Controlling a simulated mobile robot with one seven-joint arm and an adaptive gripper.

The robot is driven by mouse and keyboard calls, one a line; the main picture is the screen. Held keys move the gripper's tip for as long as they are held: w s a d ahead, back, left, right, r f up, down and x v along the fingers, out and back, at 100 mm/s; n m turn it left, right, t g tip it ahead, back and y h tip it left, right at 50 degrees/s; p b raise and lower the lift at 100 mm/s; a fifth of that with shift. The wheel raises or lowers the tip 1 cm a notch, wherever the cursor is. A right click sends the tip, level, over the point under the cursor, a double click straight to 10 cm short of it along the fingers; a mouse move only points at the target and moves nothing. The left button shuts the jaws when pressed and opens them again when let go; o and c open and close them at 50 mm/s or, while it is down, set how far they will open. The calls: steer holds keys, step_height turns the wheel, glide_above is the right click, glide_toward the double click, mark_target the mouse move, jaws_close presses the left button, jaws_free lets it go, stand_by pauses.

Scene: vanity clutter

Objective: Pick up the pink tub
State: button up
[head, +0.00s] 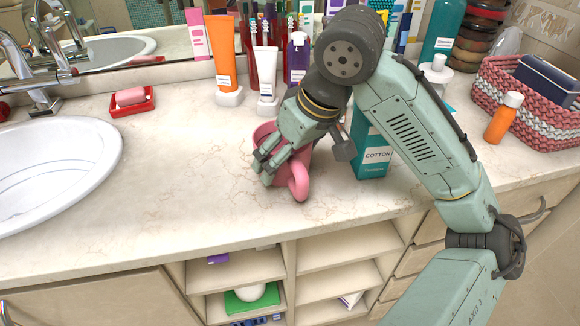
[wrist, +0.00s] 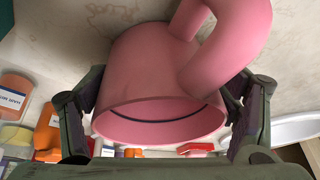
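The pink tub (head: 300,179) looks like a mug with a thick loop handle. It is on the counter near the front edge, partly hidden by my gripper (head: 267,164) in the head view. The handle faces the front right. In the wrist view the tub (wrist: 150,65) fills the middle, with its round mouth toward the camera and its handle at the top. My gripper's fingers (wrist: 165,100) are spread wide, one on each side of the tub and very close to its wall. I see no clear grip on it.
A teal cotton box (head: 373,158) stands close to the right of the tub. White and orange tubes (head: 265,75) stand behind it. A red soap dish (head: 133,106) and the sink (head: 55,160) are at left. A woven basket (head: 535,120) is at right. The counter left of the tub is clear.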

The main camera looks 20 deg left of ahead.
steer(key=c, duration=0.6)
steer(key=shift+c, duration=0.2)
steer(key=shift+r, duration=0.15)
